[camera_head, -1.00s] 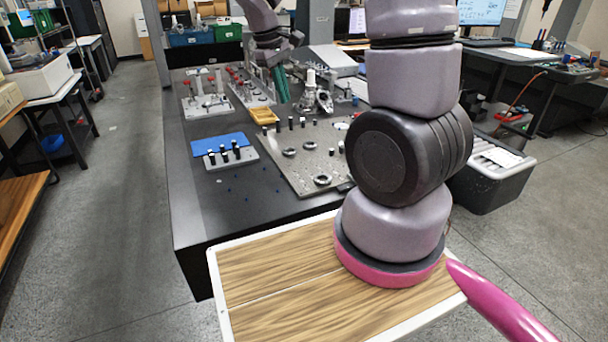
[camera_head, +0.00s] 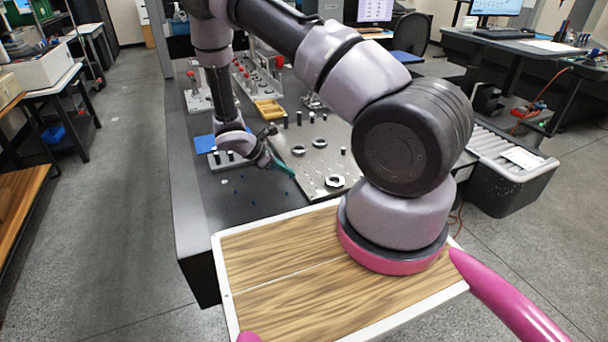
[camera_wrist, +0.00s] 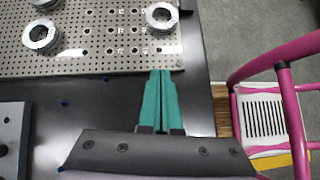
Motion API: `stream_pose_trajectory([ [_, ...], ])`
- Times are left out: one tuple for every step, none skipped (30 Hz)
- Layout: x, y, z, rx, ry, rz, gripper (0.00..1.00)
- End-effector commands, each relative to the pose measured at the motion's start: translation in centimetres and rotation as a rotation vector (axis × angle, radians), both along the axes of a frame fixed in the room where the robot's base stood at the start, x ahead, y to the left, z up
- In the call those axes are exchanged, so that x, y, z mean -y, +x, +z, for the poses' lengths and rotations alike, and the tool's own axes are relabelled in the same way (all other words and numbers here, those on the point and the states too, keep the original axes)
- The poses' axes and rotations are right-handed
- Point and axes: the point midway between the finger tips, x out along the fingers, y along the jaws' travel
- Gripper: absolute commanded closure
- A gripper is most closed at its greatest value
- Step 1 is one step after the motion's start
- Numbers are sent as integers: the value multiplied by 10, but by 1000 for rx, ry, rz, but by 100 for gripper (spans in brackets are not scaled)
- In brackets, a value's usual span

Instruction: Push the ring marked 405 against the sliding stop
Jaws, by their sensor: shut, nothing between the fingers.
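A perforated metal plate (camera_head: 312,168) lies on the dark table, with three metal rings on it. One ring (camera_head: 327,182) is close to the plate's near edge. The other two, a left ring (camera_head: 293,150) and a right ring (camera_head: 314,143), are farther back. The wrist view also shows a ring at the upper right (camera_wrist: 150,18) and a ring at the left (camera_wrist: 27,40). No 405 marking is legible, and I cannot single out the sliding stop. My gripper (camera_head: 289,171), with green fingers, is shut and empty at the plate's edge, apart from the rings. The fingers (camera_wrist: 161,73) point at that edge.
Several dark pegs stand along the plate's back. A yellow tray (camera_head: 268,109) is behind it, and a blue mat (camera_head: 205,143) lies left of it. Bare dark table (camera_head: 235,197) lies in front and left. A pink rail shows at the right of the wrist view (camera_wrist: 285,80).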

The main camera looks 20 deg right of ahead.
Motion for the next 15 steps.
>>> stream_pose_trajectory([
  [6, -1, -5, -2, -2, -2, 100],
  [9, -2, -8, -3, -3, -3, 100],
  [14, -2, -13, -3, -3, -3, 100],
  [18, -3, -17, -3, -2, -3, 100],
  [23, -3, -22, -4, -3, -4, 100],
  [29, -4, -28, -4, -2, -5, 100],
  [34, -5, -32, -4, -2, -5, 100],
  [38, -5, -37, -4, -3, -4, 100],
  [44, -5, -43, -3, -2, -4, 100],
  [49, -6, -48, -3, -2, -4, 100],
  [54, -7, -53, -3, -2, -6, 100],
  [60, -7, -58, -2, -2, -5, 100],
  [64, -7, -62, -3, -2, -4, 100],
  [67, -8, -67, -3, -1, -4, 100],
  [74, -8, -65, 1, 0, -6, 100],
])
